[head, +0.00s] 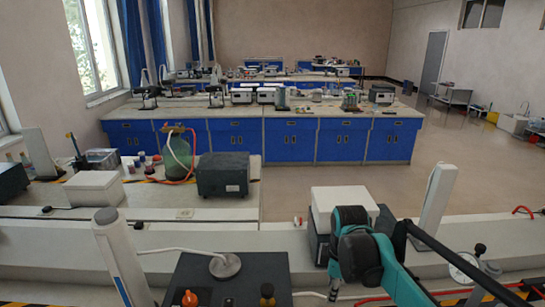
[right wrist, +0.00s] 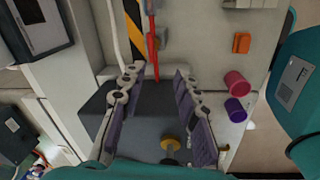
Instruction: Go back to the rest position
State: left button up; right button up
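My right gripper (right wrist: 156,82) shows in the right wrist view with its two purple-grey padded fingers spread apart. They are open, with a gap between them, and nothing is clamped. A dark surface and a yellow-and-black knob-like piece (right wrist: 170,143) show in the gap. In the head view my teal right arm comes in from the lower right over the near bench, but its fingertips cannot be made out there. My left gripper and left arm are not in view.
A purple cup (right wrist: 236,109) and a pink cup (right wrist: 237,83) lie right of my right gripper. Open floor (head: 465,165) lies at right.

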jog(key=s+f+m+t+b, duration=0.1)
jog(key=s+f+m+t, duration=0.2)
jog(key=s+m, duration=0.4)
jog(key=s+f+m+t+b, duration=0.1)
jog(key=s+f+m+t, duration=0.1)
jog(key=s+m, duration=0.5)
jog(key=shift+s+d+f+m+t+b, duration=0.3)
jog(key=shift+s+f+t, duration=0.15)
jog(key=shift+s, duration=0.55)
